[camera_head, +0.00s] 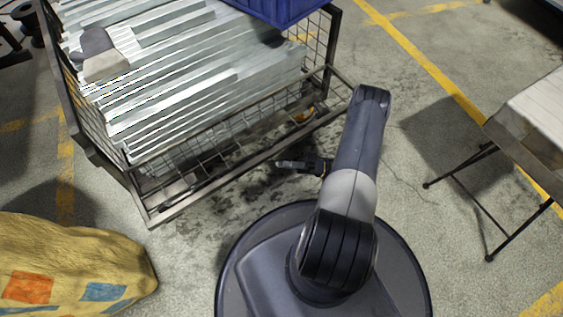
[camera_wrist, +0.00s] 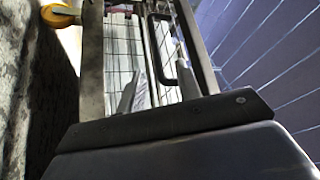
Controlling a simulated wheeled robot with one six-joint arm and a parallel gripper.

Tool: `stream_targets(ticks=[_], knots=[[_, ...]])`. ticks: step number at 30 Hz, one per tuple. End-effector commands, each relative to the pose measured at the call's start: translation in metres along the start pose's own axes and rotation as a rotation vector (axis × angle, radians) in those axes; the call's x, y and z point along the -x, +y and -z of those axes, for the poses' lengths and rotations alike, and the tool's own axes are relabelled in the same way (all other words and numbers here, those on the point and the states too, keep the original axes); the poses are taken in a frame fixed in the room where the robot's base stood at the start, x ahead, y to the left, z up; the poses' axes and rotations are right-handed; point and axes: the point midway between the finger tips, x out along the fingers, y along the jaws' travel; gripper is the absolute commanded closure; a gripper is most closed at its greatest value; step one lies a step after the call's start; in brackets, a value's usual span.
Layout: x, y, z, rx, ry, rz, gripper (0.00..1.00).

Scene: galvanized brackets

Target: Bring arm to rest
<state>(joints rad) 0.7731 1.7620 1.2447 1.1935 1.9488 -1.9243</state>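My arm (camera_head: 355,150) rises from my round base and bends at the elbow near the cage's right front corner. My gripper (camera_head: 288,164) shows small and dark beyond my base, beside the front of the wire cage (camera_head: 235,178). In the wrist view, the two pale fingers of my gripper (camera_wrist: 157,90) stand apart with nothing held between them. The cage's bars and mesh (camera_wrist: 110,45) show behind the fingers. Much of my forearm is hidden under the upper link.
Long galvanized brackets (camera_head: 190,75) fill the cage, with a grey and beige object (camera_head: 103,58) on top and a blue crate (camera_head: 280,8) behind. A yellow sack (camera_head: 70,265) lies left. A folding table (camera_head: 535,125) stands right. Floor between my base and the table is clear.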

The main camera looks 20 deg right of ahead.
Motion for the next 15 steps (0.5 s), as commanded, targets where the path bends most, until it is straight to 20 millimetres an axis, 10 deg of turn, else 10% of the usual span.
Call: stream_targets(ticks=[15], knots=[[-0.025, 0.001, 0.0, -0.001, -0.003, 0.002, 0.67]])
